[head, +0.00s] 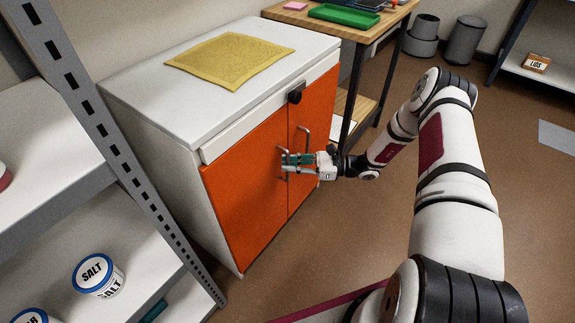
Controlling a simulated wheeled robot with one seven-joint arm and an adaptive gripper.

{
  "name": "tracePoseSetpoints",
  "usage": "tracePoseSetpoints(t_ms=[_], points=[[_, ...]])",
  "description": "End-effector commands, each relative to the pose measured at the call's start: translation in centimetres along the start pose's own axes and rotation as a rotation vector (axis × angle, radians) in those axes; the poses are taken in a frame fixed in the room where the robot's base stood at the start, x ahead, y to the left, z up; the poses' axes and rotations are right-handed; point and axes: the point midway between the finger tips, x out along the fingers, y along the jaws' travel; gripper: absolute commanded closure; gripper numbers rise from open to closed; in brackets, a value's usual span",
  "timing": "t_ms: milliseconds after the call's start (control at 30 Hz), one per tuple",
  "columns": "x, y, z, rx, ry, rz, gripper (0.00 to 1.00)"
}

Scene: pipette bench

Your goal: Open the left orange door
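The left orange door (245,192) is the left front panel of a white cabinet, and it looks closed. Its upright metal handle (282,151) is near its right edge. My gripper (287,163) is at this handle, its teal-tipped fingers pointing left and overlapping the handle in the picture. The fingers hide the handle's lower part. I cannot tell whether they are shut on it or only around it. The right orange door (318,108) also looks closed, with its own metal handle (303,139).
A yellow cloth (230,60) lies on the white cabinet top (150,85). A wooden table (345,33) stands behind. Brown floor (330,235) is open in front.

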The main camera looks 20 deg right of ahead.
Motion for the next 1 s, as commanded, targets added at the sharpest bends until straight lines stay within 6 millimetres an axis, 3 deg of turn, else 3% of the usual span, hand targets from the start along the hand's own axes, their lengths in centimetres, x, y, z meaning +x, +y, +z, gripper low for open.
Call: tracePoseSetpoints(t_ms=[400,433,500,1000], points=[[0.99,0.01,0.04,0.000,0.000,0.000,0.83],[0.99,0.01,0.04,0.000,-0.001,0.000,0.85],[0.98,0.01,0.03,0.000,-0.001,0.000,1.00],[0.06,0.92,0.16,0.004,-0.001,-0.045,1.00]])
